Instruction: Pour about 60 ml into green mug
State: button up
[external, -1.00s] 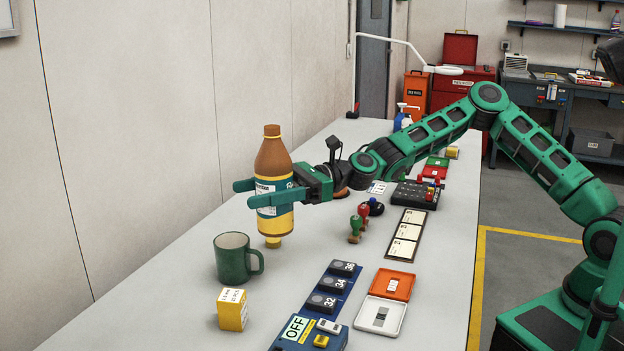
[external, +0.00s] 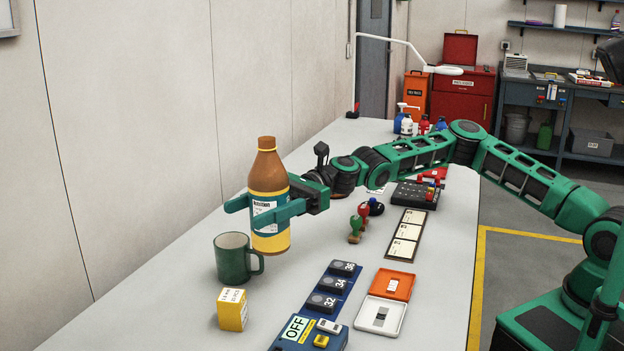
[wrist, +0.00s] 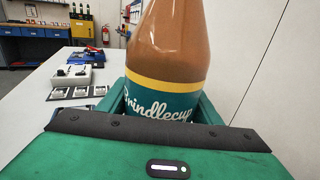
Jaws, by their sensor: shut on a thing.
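An orange-brown bottle (external: 267,178) with a teal and white label and yellow bands stands upright between my fingers. My gripper (external: 268,208) is shut on the bottle around its label. The bottle fills the middle of the wrist view (wrist: 168,50), and its base is out of sight there. The green mug (external: 233,262) stands upright on the table, just left of and below the bottle in the external view. The bottle's lower edge is close to the mug's handle side; whether they touch I cannot tell. The mug's inside shows pale at the rim, and its bottom is hidden.
A small yellow box (external: 232,310) stands in front of the mug. A blue numbered panel (external: 334,287) and a blue box marked OFF (external: 309,333) are to the right. The wall runs along the left of the table (external: 180,290).

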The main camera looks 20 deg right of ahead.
jog(key=shift+f, duration=1.05)
jog(key=shift+f, duration=0.1)
